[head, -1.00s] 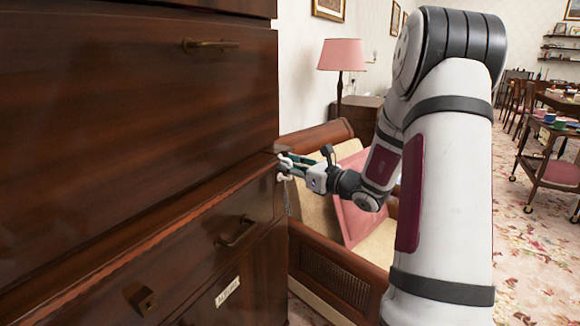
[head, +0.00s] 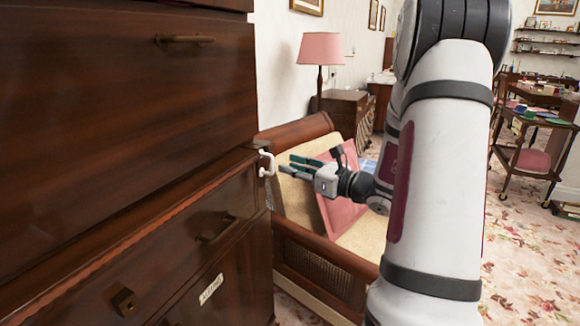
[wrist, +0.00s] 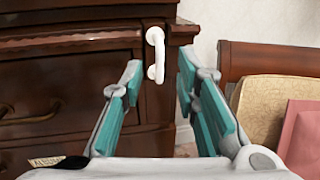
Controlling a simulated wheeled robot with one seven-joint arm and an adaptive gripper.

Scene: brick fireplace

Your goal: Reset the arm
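My gripper (head: 298,166) is open and empty in the head view, held in the air to the right of the dark wooden cabinet. In the wrist view its two teal-padded fingers (wrist: 165,95) are spread wide apart. A white handle (head: 266,165) is fixed at the cabinet's (head: 130,130) right edge, just left of the fingertips and apart from them. The same handle (wrist: 156,54) shows between and beyond the fingers in the wrist view. My arm reaches in from the right of the head view.
A sofa with a wooden frame (head: 330,270) and a pink cushion (head: 340,200) stands behind and below my gripper. A pink lamp (head: 320,50) stands on a side cabinet behind. A wooden trolley (head: 530,160) stands at right. Carpeted floor (head: 520,265) is open at lower right.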

